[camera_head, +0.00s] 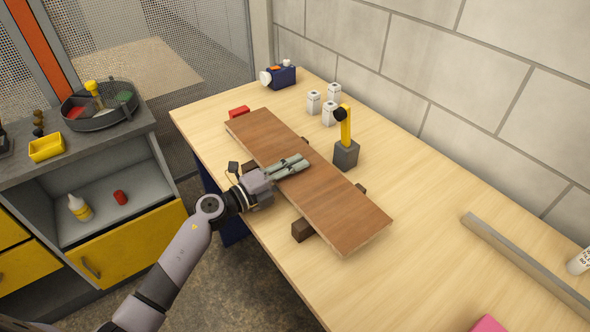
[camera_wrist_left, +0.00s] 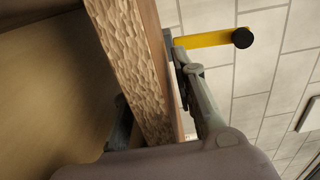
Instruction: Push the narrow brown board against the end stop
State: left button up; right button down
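The brown board (camera_head: 347,213) lies flat, raised on dark wooden blocks (camera_head: 303,230), lengthwise on the table. My left gripper (camera_head: 291,166) is at its left long edge, around the middle, with fingers reaching over the top face. In the left wrist view, the rough edge of the board (camera_wrist_left: 135,60) runs between the two fingers, which look closed on it; the lower finger is mostly hidden. A long grey bar (camera_head: 522,262) on the table at the right, apart from the board, looks like the end stop. My right gripper is not in view.
A grey block with a yellow arm (camera_head: 346,152) stands close beside the board's right side. White containers (camera_head: 313,102), a blue device (camera_head: 281,76) and a red block (camera_head: 239,112) are towards the back. A pink thing (camera_head: 488,324) is at the front. Table between board and bar is clear.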

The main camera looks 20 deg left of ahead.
pick_arm(q)
grip_shut()
dwell(0.6)
jog(key=shift+o, duration=2)
grip_release()
